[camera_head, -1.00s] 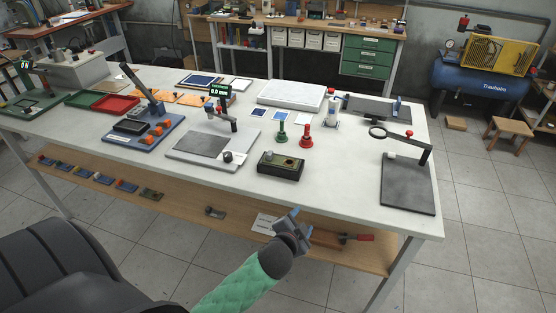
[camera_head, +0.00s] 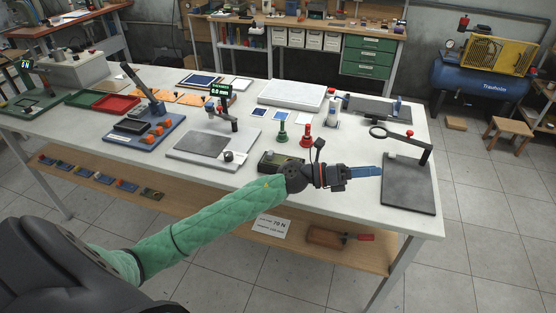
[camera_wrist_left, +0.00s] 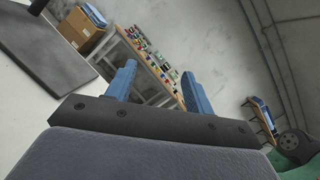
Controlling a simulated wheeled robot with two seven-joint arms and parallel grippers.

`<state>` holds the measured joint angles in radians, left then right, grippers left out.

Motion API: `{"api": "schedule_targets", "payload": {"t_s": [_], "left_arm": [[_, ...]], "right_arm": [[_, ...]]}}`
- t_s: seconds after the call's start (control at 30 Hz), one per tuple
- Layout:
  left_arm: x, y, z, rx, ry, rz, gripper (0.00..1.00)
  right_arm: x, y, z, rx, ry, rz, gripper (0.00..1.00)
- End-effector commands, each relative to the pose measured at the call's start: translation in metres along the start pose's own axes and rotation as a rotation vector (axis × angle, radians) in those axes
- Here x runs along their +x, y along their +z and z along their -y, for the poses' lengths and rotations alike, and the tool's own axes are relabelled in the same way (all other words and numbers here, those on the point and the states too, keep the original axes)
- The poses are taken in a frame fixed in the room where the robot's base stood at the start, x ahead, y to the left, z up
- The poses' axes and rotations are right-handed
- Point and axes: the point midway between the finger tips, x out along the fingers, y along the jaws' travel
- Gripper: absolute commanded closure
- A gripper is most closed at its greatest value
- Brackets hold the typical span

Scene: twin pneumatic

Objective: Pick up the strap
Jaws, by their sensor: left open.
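I cannot make out a strap with certainty in either view. My left gripper (camera_head: 368,172) has blue fingers and reaches in over the front right of the table. It also shows in the left wrist view (camera_wrist_left: 160,88), with its fingers apart and nothing between them. In the head view its tips come up to the left edge of the dark plate (camera_head: 408,190) of a magnifier stand (camera_head: 425,153). Their height above the table is unclear. My forearm hides part of the lower shelf and the table's front edge. My right gripper is not in view.
A control box (camera_head: 268,162) is partly behind my wrist. Green (camera_head: 282,134) and red (camera_head: 306,134) hand stamps stand close behind. A gauge stand (camera_head: 215,140) is left of them. The lower shelf (camera_head: 190,204) holds several small blocks and a red-handled tool (camera_head: 330,237).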

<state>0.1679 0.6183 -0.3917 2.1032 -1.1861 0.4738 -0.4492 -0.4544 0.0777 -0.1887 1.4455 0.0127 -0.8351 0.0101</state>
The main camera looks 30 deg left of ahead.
Motion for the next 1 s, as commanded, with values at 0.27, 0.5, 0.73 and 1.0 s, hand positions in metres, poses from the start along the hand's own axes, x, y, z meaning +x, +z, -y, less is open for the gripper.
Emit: {"api": "schedule_targets", "payload": {"t_s": [0.27, 0.5, 0.73, 1.0], "left_arm": [[-0.037, -0.011, -0.057, 0.444, 0.036, -0.618, 0.47], [-0.129, 0.030, -0.123, 0.671, 0.172, -1.174, 0.47], [-0.224, 0.099, -0.151, 0.701, 0.336, -1.591, 0.47], [-0.267, 0.130, -0.154, 0.667, 0.414, -1.760, 0.47]], "right_arm": [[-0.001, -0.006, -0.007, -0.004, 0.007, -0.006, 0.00], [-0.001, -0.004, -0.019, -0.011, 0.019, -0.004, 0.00], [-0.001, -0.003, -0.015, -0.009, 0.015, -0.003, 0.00], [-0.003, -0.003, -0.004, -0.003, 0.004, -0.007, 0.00]]}}
